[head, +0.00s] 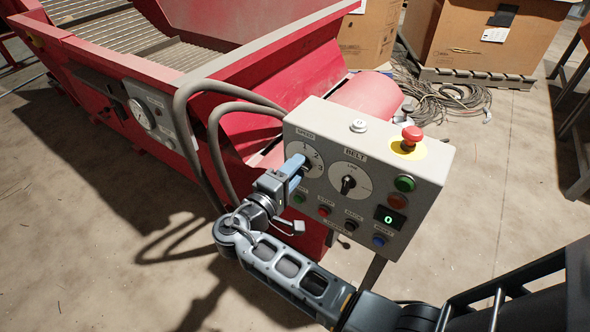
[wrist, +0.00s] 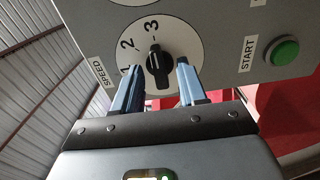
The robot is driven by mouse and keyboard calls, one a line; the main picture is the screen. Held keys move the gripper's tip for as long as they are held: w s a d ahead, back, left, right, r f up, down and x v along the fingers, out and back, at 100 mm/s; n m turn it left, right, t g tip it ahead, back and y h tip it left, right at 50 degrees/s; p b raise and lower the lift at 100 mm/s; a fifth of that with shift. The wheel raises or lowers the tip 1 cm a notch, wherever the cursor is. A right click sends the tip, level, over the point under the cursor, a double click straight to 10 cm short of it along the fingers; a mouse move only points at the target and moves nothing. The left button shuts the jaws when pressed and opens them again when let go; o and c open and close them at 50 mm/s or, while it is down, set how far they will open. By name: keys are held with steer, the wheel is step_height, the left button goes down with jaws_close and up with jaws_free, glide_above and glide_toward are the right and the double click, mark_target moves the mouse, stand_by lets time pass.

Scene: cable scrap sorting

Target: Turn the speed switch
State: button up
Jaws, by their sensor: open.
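The speed switch is a black knob (wrist: 158,72) on a white dial marked 1, 2 and 3 in the wrist view. Its white mark is on the side toward the 3. In the head view the speed dial (head: 313,150) is at the upper left of the grey control panel (head: 425,172), with the knob hidden by my gripper. My gripper (head: 298,164) is open at the dial. In the wrist view my gripper (wrist: 158,66) has one blue finger on each side of the knob, with a gap visible on the right; contact cannot be told.
The green start button (wrist: 284,51) is right of the dial. A cable (head: 215,88) runs behind the panel.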

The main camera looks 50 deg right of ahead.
steer(key=a, duration=0.7)
steer(key=shift+a, duration=0.25)
steer(key=shift+s, duration=0.15)
